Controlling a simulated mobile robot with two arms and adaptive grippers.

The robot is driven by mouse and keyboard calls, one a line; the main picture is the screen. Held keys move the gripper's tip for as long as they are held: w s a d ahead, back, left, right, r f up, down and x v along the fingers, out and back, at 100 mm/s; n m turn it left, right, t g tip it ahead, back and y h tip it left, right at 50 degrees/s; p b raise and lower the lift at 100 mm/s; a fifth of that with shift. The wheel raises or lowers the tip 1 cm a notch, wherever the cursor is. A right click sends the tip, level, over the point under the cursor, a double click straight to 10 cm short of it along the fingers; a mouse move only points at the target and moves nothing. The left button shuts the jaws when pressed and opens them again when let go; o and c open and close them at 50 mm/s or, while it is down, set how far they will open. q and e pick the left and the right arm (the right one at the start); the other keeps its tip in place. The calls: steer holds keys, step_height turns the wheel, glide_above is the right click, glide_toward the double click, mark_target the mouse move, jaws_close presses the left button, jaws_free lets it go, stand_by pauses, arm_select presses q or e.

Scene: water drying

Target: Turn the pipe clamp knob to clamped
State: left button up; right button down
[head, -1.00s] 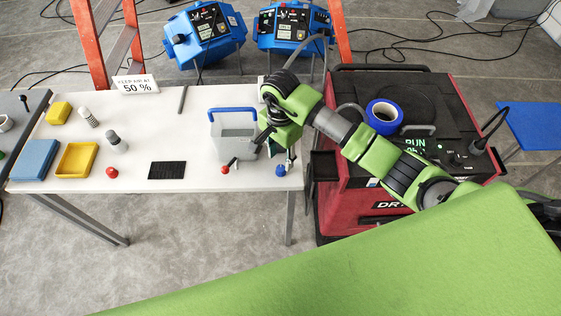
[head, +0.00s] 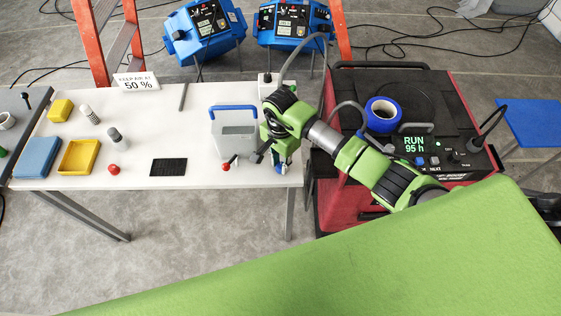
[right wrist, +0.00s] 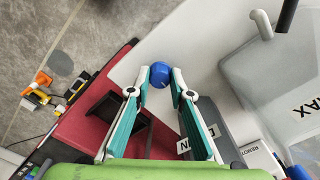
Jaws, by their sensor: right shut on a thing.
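A round blue knob (right wrist: 160,74) shows at the front edge of the white table in the right wrist view. My right gripper (right wrist: 161,80) has its two fingertips on either side of it, shut on it. In the head view my right gripper (head: 280,158) reaches down at the table's front right corner and covers most of the knob. A grey block with a partly hidden label (right wrist: 199,135) lies beside the right finger. The frames do not show a readable clamped mark. My left gripper is not in view.
A grey tank with a blue handle (head: 234,138) stands just left of my right gripper, with a red-tipped lever (head: 226,167) before it. A red and black machine (head: 400,92) reading RUN 95 h stands at right.

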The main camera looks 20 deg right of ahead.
steer(key=m+b, duration=0.1)
steer(key=b, duration=0.1)
steer(key=m+b, duration=0.1)
steer(key=b, duration=0.1)
steer(key=m+b, duration=0.1)
steer(key=b, duration=0.2)
steer(key=shift+w+d+f+m, duration=0.1)
steer(key=shift+f+m, duration=0.15)
steer(key=shift+m, duration=0.15)
steer(key=m+b, duration=0.2)
steer(key=shift+r+m, duration=0.1)
steer(key=shift+m, duration=0.2)
steer(key=m+b, duration=0.2)
steer(key=m, duration=0.2)
steer(key=shift+m, duration=0.3)
steer(key=m+b, duration=0.2)
steer(key=m, duration=0.1)
steer(key=shift+m, duration=0.3)
steer(key=shift+r+m+b, duration=0.15)
steer(key=shift+m+b, duration=0.55)
steer(key=shift+m, duration=0.9)
